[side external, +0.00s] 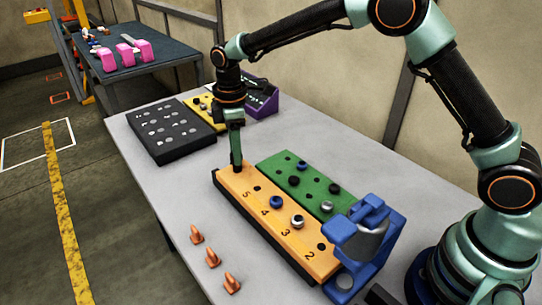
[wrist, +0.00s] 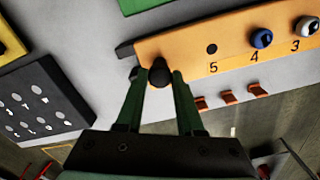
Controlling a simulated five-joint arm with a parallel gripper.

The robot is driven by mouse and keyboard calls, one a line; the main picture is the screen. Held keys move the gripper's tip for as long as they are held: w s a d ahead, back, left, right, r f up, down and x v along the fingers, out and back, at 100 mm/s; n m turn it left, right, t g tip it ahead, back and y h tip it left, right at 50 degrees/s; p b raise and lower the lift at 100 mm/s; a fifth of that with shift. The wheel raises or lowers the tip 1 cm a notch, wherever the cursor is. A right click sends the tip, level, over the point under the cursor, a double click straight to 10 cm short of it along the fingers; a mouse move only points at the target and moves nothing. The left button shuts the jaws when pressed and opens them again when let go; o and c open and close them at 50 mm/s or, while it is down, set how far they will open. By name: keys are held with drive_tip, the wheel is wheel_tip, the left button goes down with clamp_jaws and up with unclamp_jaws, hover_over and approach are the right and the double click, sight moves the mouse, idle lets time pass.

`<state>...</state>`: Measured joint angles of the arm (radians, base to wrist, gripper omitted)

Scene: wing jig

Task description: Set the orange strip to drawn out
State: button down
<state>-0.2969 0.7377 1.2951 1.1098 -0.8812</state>
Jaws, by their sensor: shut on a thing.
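The orange strip (side external: 285,222) lies lengthwise on a black base (side external: 262,232) on the table, beside a green strip (side external: 305,182). It bears the numbers 5, 4, 3 and 2. A blue knob (side external: 276,202) and a silver knob (side external: 297,222) sit on it. In the wrist view the orange strip (wrist: 230,50) runs off to the upper right. My gripper (side external: 237,167) points down at the strip's far left end. In the wrist view its fingers (wrist: 160,80) are closed around a dark knob (wrist: 160,70) at that end. The fingers partly hide this knob.
A blue holder (side external: 365,240) stands at the strips' near end. A black panel (side external: 170,130), a yellow block (side external: 205,112) and a purple bin (side external: 263,103) are farther back.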

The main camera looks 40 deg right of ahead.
drive_tip(key=shift+w, duration=2.05)
drive_tip(key=shift+r, duration=0.1)
drive_tip(key=c, duration=0.5)
unclamp_jaws()
wheel_tip(320, 180, up, 12)
drive_tip(key=shift+s, duration=0.1)
